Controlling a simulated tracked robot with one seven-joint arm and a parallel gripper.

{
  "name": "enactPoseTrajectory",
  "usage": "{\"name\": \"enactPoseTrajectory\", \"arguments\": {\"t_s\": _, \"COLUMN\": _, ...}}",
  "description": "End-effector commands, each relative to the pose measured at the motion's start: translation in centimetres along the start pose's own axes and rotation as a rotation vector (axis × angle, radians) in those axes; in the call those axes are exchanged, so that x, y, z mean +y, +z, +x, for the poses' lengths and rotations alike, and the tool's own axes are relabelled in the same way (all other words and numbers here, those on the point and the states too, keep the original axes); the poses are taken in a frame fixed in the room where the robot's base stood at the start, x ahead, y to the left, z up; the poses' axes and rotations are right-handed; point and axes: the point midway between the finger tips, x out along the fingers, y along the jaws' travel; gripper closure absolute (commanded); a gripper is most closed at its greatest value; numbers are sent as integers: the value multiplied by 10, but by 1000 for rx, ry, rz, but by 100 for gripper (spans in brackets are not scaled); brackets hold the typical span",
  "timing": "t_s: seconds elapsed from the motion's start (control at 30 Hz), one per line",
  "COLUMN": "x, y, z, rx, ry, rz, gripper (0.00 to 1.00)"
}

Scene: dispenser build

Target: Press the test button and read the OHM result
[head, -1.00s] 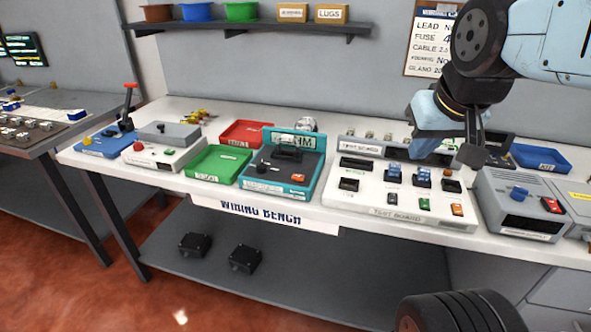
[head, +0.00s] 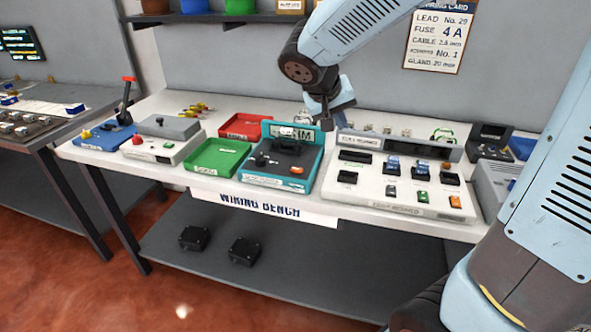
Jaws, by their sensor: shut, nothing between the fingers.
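The teal tester (head: 316,168) stands on the bench in the middle of the head view. Its upright back panel carries lettering that ends in "HM"; the rest is hard to read. An orange button (head: 296,170) shows on its dark top, with black parts beside it. I can read no result on it. My gripper (head: 327,123) is shut and empty, pointing down above the tester's back right corner. It looks apart from the orange button.
The white test board (head: 400,197) with switches and a dark display strip stands right of the tester. Green (head: 218,160) and red (head: 245,126) trays lie to its left. A wiring card (head: 437,38) hangs on the wall. My arm covers the right side.

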Motion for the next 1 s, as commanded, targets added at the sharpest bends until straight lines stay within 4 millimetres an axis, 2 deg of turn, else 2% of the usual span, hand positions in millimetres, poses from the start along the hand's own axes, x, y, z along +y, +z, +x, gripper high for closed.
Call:
{"name": "enactPoseTrajectory", "arguments": {"t_s": 0.03, "x": -19, "y": -8, "z": 5, "rx": 19, "ry": 15, "rz": -20, "gripper": 100}}
{"name": "enactPoseTrajectory", "arguments": {"t_s": 0.2, "x": -69, "y": -30, "z": 16, "rx": 95, "ry": 50, "rz": -45, "gripper": 100}}
{"name": "enactPoseTrajectory", "arguments": {"t_s": 0.4, "x": -108, "y": -42, "z": 22, "rx": 156, "ry": 62, "rz": -59, "gripper": 100}}
{"name": "enactPoseTrajectory", "arguments": {"t_s": 0.53, "x": -116, "y": -45, "z": 22, "rx": 171, "ry": 63, "rz": -61, "gripper": 100}}
{"name": "enactPoseTrajectory", "arguments": {"t_s": 1.0, "x": -118, "y": -43, "z": 26, "rx": 171, "ry": 64, "rz": -61, "gripper": 100}}
